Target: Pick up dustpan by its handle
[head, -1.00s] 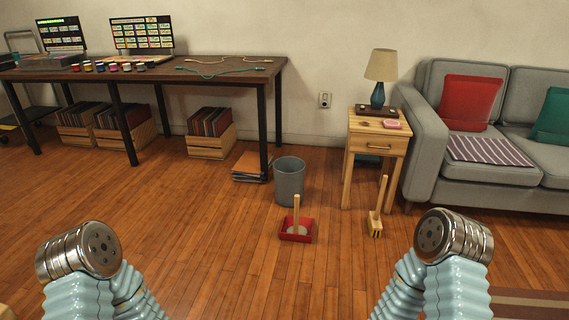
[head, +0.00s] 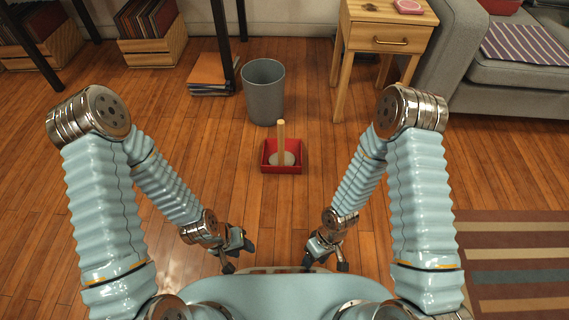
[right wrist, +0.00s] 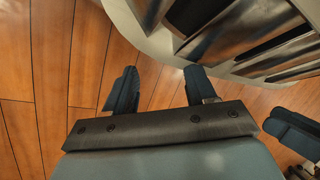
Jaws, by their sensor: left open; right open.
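The dustpan (head: 282,169) is a red tray on the wooden floor, with a light wooden handle (head: 281,138) standing upright from it. A pale round patch shows inside the tray. My left gripper (head: 239,257) is open and empty, low and close to my base, nearer to me than the dustpan and left of it. My right gripper (head: 325,263) is open and empty, nearer to me and slightly right of the dustpan. In the right wrist view, its two dark fingers (right wrist: 162,80) stand apart over bare floor; the dustpan is not seen there.
A grey bin (head: 263,95) stands just behind the dustpan. A wooden side table (head: 385,38) stands behind to the right, a sofa (head: 490,75) beyond it. A striped rug (head: 520,255) lies at right. Floor around the dustpan's front is clear.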

